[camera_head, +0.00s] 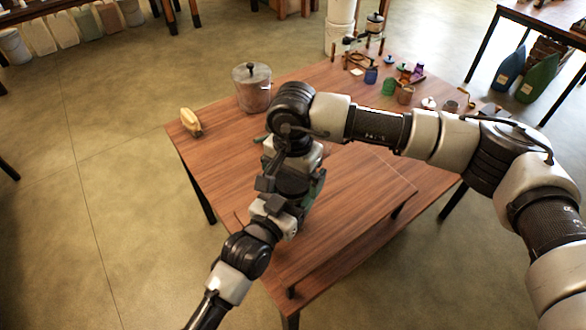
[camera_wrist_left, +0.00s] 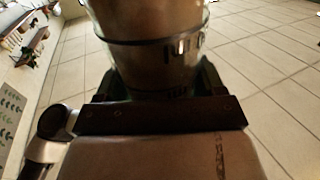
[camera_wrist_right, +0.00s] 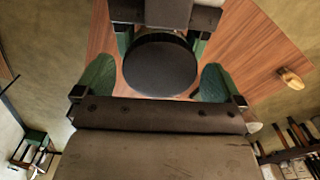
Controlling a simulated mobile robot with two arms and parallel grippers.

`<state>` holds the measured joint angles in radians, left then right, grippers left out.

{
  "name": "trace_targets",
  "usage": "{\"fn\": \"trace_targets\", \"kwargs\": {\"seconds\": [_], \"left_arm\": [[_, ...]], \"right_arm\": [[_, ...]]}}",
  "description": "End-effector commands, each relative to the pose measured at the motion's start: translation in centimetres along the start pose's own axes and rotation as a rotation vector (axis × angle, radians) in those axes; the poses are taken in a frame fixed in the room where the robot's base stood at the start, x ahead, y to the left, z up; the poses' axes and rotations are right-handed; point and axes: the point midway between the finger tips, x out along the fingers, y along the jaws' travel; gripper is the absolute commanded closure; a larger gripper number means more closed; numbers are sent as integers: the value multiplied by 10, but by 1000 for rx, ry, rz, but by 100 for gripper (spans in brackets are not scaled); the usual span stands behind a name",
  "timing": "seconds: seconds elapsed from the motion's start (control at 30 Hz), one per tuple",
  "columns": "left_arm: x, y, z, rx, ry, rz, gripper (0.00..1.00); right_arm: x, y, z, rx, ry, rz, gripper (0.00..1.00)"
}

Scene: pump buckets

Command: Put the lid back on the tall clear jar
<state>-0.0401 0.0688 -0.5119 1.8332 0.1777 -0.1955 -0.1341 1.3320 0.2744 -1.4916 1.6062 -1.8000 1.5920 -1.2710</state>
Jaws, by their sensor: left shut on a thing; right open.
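A squat, greyish, shiny round container (camera_head: 254,97) with a grey knobbed lid (camera_head: 251,72) on its top stands at the table's back left. I cannot tell whether it is the tall clear jar. My left gripper (camera_head: 299,192) is shut on a dark round thing, seen as a flat disc (camera_wrist_right: 160,66) in the right wrist view. I cannot tell whether this is a lid alone or a lidded jar. My right gripper (camera_wrist_right: 156,84) points down at it, open, its green fingers apart on either side. A large banded cylinder (camera_wrist_left: 152,50) fills the left wrist view's top.
The wooden table (camera_head: 225,150) has bare room at its left. A raised wooden board (camera_head: 350,225) lies at the front. A small yellowish thing (camera_head: 190,122) stands at the left edge. Several small coloured containers (camera_head: 388,87) crowd the back right, beyond my right arm.

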Motion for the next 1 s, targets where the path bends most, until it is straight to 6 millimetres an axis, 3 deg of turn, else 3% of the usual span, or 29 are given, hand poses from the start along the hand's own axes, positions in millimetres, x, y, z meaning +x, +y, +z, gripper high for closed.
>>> {"fn": "trace_targets", "kwargs": {"seconds": [0.17,0.47,0.63,0.9,1.0], "left_arm": [[0,0,0,0,1,0,97],[0,0,-1,0,1,0,97],[0,0,-1,0,1,0,97],[0,0,-1,0,1,0,97],[0,0,-1,0,1,0,97]], "right_arm": [[0,0,0,0,0,0,5],[0,0,0,0,0,0,51],[0,0,0,78,0,0,52],[0,0,0,482,-1,-1,52],[0,0,0,552,0,-1,52]]}}
